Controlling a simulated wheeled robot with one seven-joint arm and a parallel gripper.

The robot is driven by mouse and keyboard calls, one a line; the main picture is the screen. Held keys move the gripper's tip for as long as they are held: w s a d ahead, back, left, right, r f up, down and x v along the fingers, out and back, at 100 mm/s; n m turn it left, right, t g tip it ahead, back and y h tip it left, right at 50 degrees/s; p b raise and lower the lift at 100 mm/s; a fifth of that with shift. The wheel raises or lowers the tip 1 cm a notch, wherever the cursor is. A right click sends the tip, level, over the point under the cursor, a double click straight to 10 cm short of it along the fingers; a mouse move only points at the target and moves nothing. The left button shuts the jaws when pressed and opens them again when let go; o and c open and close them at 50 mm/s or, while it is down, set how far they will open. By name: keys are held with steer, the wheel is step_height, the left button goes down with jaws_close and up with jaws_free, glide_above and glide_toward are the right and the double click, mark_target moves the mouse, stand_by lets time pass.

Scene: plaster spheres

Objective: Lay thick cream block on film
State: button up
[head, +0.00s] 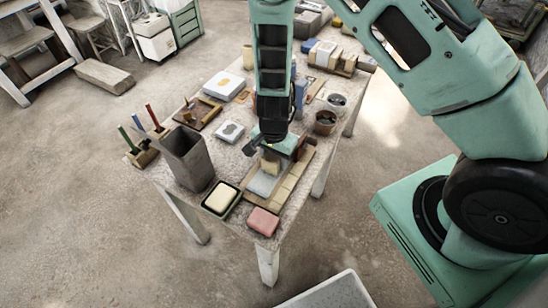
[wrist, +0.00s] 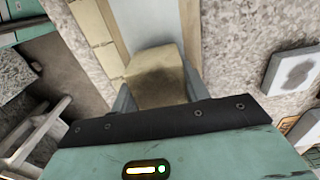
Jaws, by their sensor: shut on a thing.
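My gripper (head: 272,148) points down over the front part of the table and is shut on the thick cream block (head: 270,164). In the wrist view the block (wrist: 157,75) sits between the two grey fingers, its yellowish face toward the camera. The film (head: 263,184) is a pale grey-blue strip on a wooden board (head: 293,178); the film (wrist: 150,22) also shows just beyond the block in the wrist view. The block is over or at the film's far part; I cannot tell whether it touches. The film under the block is hidden.
Left of the board stand a tall grey bin (head: 188,160) and a dark tray (head: 235,207) with a cream bar (head: 221,198). A pink bar (head: 263,222) lies at the front corner. A white slab (head: 230,131) lies behind; a brown pot (head: 326,122) stands to the right.

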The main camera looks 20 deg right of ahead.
steer(key=shift+f+b, duration=0.3)
steer(key=shift+f, duration=0.1)
steer(key=o, duration=1.3)
steer(key=shift+r, duration=0.1)
steer(key=shift+r+p, duration=1.9)
